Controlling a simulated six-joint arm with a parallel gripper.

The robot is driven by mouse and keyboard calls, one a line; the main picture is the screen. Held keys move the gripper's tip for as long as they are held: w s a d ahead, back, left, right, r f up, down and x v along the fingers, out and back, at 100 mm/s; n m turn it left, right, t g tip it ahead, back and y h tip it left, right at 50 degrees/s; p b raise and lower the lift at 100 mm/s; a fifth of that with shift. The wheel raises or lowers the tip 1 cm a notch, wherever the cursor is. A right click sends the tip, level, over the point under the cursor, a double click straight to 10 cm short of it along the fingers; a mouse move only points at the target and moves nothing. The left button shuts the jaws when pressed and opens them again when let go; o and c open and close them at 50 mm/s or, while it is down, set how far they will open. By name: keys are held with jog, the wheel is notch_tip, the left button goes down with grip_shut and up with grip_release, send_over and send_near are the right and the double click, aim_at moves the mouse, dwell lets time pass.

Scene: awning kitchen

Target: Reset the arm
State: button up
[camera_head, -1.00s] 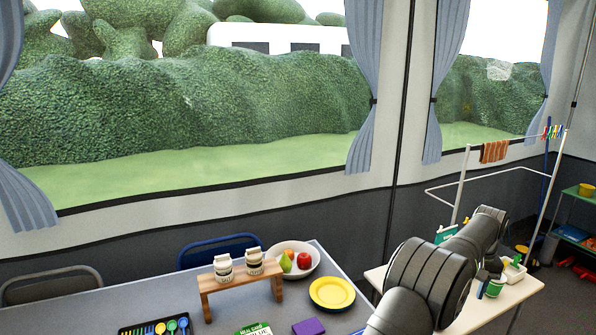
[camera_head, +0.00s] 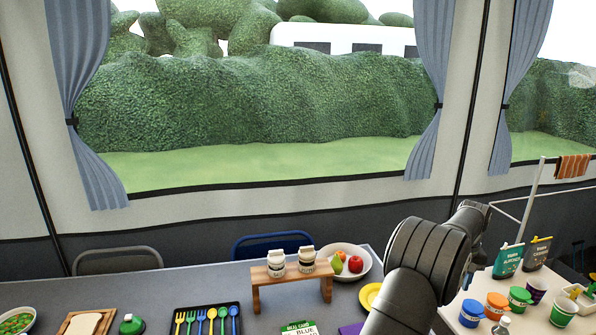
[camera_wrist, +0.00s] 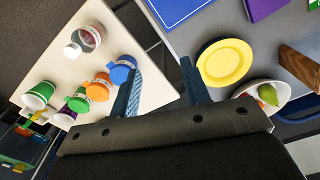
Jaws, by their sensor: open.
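My gripper (camera_wrist: 160,88) shows in the wrist view with its two fingers spread apart. It is open and nothing is between the fingers. It hangs above the gap between the grey table (camera_wrist: 215,20) and the white side table (camera_wrist: 55,68). In the head view my dark arm reaches up from the lower right, and the fingers are hidden there.
A yellow plate (camera_wrist: 225,62) and a white fruit bowl (camera_wrist: 272,90) lie near the right finger. Several lidded jars, among them a blue-lidded one (camera_wrist: 121,70), stand near the left finger. A wooden stand (camera_head: 291,286) holds two small jars.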

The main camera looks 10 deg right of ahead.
jog(key=w+a+n, duration=0.3)
jog(key=w+a, duration=0.3)
jog(key=a, duration=0.6)
jog(key=w+a+n, duration=0.2)
jog(key=w+a, duration=0.4)
jog(key=a, duration=0.7)
jog(key=w+a+n, duration=0.3)
jog(key=w+a, duration=0.3)
jog(key=a, duration=0.7)
jog(key=shift+w+a+f+n, duration=0.25)
jog(key=shift+w+f+n, duration=0.05)
jog(key=shift+w, duration=0.05)
